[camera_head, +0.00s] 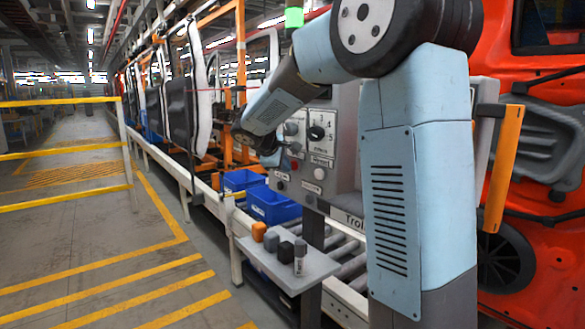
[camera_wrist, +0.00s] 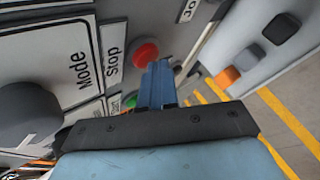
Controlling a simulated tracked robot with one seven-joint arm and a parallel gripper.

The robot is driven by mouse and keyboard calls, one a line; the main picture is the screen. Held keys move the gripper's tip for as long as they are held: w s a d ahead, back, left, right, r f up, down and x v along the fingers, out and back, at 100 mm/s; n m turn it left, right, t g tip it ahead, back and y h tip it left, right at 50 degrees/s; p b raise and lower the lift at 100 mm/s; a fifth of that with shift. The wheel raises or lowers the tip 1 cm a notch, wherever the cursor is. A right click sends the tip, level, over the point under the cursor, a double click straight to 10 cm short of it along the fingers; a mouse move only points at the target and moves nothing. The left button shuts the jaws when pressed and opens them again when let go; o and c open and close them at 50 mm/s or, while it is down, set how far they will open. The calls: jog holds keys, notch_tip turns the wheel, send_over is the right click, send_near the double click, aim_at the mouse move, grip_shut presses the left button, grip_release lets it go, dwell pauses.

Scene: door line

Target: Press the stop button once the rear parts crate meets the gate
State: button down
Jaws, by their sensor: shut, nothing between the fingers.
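In the wrist view the red stop button (camera_wrist: 145,54) sits beside a "Stop" label. My gripper (camera_wrist: 160,68) is shut and empty, its blue fingertips close to the red button; I cannot tell whether they touch it. In the head view my gripper (camera_head: 268,158) is at the panel's left side, partly hidden. Two blue crates sit on the conveyor: a nearer one (camera_head: 272,208) and one behind it (camera_head: 240,180). I cannot make out a gate or whether a crate meets one.
A small shelf (camera_head: 290,268) below the panel holds an orange block (camera_head: 259,231) and several grey and dark pieces. The wrist view shows a dark mode knob (camera_wrist: 28,115) and a green button (camera_wrist: 131,101). A yellow railing (camera_head: 65,153) stands left; the marked floor between is clear.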

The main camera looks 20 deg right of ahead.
jog(key=shift+w+d, duration=0.15)
jog(key=shift+d, duration=0.25)
dwell(0.4)
dwell(0.4)
jog(key=shift+s+a, duration=0.2)
jog(key=shift+a, duration=0.3)
jog(key=shift+s+a, duration=0.15)
jog(key=shift+a, duration=0.35)
jog(key=a, duration=0.1)
jog(key=s+a, duration=0.1)
jog(key=a, duration=0.2)
jog(key=shift+s+a, duration=0.25)
jog(key=shift+a, duration=0.1)
dwell(0.5)
